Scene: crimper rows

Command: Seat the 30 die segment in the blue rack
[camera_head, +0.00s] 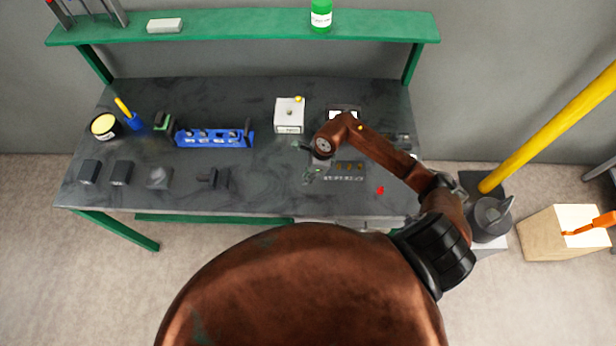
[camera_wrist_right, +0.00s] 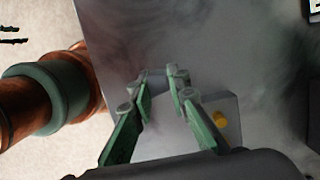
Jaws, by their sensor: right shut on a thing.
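The blue rack (camera_head: 213,138) stands left of centre on the dark workbench, with several pale patches along its front. The gripper is well to the right of the rack. My left gripper is out of view.
A white box (camera_head: 289,116) with a yellow knob stands between rack and arm. Dark blocks (camera_head: 121,173) and a dark tool (camera_head: 214,179) lie along the front left. A blue pen cup (camera_head: 134,122) is beyond. A small red item (camera_head: 380,190) lies at right.

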